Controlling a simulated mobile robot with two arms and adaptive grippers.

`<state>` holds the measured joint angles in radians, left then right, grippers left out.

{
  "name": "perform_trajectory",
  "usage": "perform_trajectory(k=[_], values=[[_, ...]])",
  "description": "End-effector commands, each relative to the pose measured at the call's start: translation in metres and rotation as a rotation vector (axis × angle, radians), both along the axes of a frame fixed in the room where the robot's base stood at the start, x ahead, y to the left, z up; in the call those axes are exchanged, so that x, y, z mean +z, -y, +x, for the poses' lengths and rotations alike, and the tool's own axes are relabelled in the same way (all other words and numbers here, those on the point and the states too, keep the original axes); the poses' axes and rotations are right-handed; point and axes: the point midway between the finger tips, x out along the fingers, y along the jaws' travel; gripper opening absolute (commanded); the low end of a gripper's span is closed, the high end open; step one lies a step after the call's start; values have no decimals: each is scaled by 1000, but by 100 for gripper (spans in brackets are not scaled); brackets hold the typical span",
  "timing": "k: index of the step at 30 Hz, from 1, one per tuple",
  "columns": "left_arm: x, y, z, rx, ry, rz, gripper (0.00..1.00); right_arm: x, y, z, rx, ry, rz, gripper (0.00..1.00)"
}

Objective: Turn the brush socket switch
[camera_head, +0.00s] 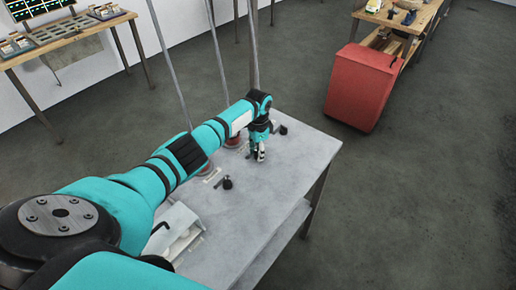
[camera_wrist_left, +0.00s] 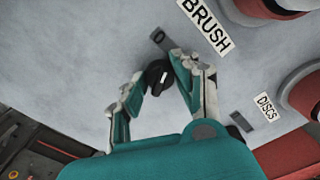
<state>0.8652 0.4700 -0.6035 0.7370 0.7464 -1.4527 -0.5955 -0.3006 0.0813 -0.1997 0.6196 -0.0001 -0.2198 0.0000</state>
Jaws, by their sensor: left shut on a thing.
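The brush socket switch (camera_wrist_left: 157,72) is a round black knob with a white mark, on the grey table top near the white BRUSH label (camera_wrist_left: 205,22) in the left wrist view. My left gripper (camera_wrist_left: 160,84) has its two fingers around this knob and is shut on it. In the head view my left gripper (camera_head: 260,155) points down onto the table (camera_head: 270,190), and it hides the knob there. My right gripper is not in view.
Other black knobs stand on the table, one nearer (camera_head: 227,183) and one farther right (camera_head: 283,130). Red round sockets (camera_head: 235,142) lie behind my arm. A white holder (camera_head: 176,228) is at the near left. A red cabinet (camera_head: 360,88) stands beyond clear floor.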

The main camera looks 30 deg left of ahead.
Motion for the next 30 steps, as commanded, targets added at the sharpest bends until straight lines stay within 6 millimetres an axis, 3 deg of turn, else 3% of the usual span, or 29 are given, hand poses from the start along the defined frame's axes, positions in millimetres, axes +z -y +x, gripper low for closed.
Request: perform_trajectory(k=[10,25,26,30], values=[[2,0,1,128,4,0,0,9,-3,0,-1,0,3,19],[2,-1,2,146,5,1,0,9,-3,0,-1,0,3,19],[2,-1,2,146,5,1,31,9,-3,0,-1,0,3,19],[1,-1,1,145,4,1,49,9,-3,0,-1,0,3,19]])
